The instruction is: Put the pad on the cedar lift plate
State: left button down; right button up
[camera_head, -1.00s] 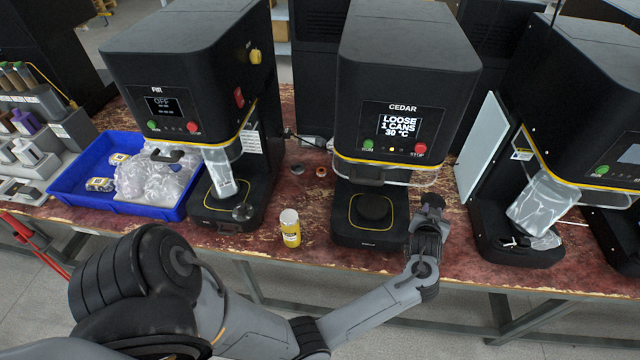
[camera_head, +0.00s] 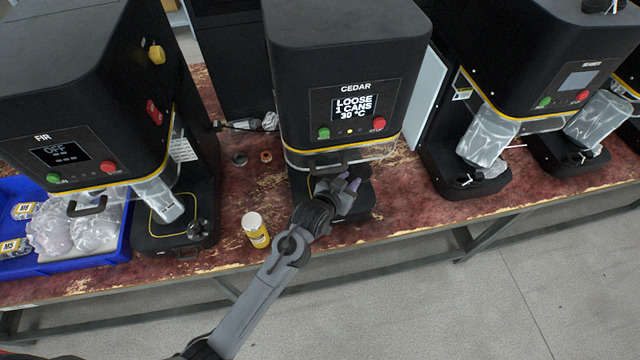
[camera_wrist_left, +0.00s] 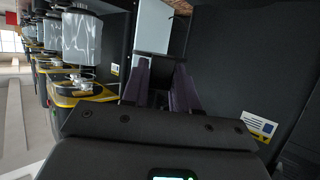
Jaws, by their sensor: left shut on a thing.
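The cedar lift plate (camera_head: 311,183) is the black plate with a yellow outline at the foot of the CEDAR machine (camera_head: 340,60). My arm and hand cover most of it. My left gripper (camera_head: 346,183) is over the plate, below the machine's guard handle. Its purple-grey fingers (camera_wrist_left: 160,90) also show in the wrist view, nearly parallel, shut on a dark thing that hardly shows between them. I take it for the pad, but its outline is hidden. I cannot tell whether it touches the plate. My right gripper is not in view.
A yellow-labelled jar (camera_head: 256,232) stands on the bench left of the CEDAR base. The FIR machine (camera_head: 85,110) and a blue tray (camera_head: 110,246) of bags are at left. More machines stand at right. Two small rings (camera_head: 265,156) lie behind the jar.

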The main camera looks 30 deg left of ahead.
pick_arm(q)
jog(key=a+f, duration=0.1)
jog(key=a, duration=0.1)
jog(key=a+f, duration=0.2)
jog(key=a, duration=0.1)
jog(key=a+f, duration=0.1)
jog(key=a, duration=0.1)
jog(key=shift+w+a+f, duration=0.3)
jog(key=shift+w+a, duration=0.05)
jog(key=shift+f+b, duration=0.5)
jog(key=shift+f, duration=1.45)
jog(key=shift+f, duration=0.1)
jog(key=c, duration=0.8)
grip_release()
jog(key=shift+c, duration=0.2)
